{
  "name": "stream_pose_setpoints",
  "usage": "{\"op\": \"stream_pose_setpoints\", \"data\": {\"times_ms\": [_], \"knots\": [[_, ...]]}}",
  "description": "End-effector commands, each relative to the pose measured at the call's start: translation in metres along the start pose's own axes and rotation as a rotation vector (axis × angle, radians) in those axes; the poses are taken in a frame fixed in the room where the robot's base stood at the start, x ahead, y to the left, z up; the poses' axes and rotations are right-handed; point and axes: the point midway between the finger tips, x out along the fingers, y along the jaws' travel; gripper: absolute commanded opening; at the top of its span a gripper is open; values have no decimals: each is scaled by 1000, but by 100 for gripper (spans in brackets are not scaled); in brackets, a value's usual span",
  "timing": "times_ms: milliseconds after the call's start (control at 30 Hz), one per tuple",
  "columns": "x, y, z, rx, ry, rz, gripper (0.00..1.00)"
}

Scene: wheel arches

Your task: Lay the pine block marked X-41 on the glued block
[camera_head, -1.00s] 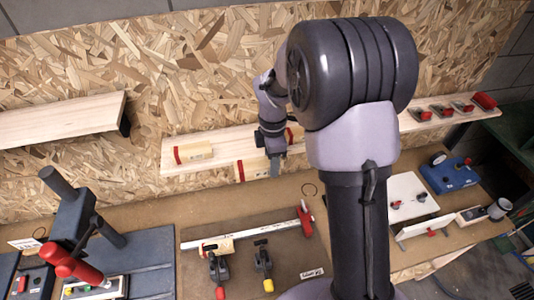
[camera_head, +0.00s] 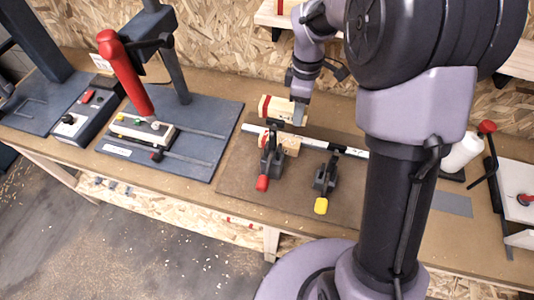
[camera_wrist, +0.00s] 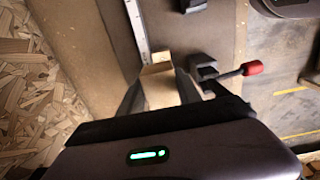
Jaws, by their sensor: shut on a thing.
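My gripper (camera_head: 299,108) is shut on a pale pine block (camera_head: 279,109) with a red band near its left end. The marking on the block cannot be read. The glued block (camera_head: 291,144) is a short piece of wood on the brown board, partly hidden behind a red-tipped toggle clamp (camera_head: 267,165). The held block appears above and slightly behind it in the head view; I cannot tell the gap between them. In the wrist view the held block (camera_wrist: 160,90) lies between my two fingers, near the steel rule and the clamp.
A yellow-tipped clamp (camera_head: 325,180) stands right of the red-tipped one. A steel rule (camera_head: 345,150) runs along the board (camera_head: 238,180). A drill stand with a red handle (camera_head: 125,72) is at left. A white bottle (camera_head: 462,153) is at right. A shelf crosses the top.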

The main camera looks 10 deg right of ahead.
Motion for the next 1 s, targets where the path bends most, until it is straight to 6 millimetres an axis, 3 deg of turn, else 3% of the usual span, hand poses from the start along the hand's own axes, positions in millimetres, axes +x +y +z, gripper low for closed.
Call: {"op": "stream_pose_setpoints", "data": {"times_ms": [167,567,933,967,1000], "knots": [[20,0,-1,12,-1,-1,0],[105,-1,-1,10,-1,-2,0],[111,0,-1,11,0,0,0],[110,0,-1,11,0,0,44],[110,0,-1,11,0,0,52]]}}
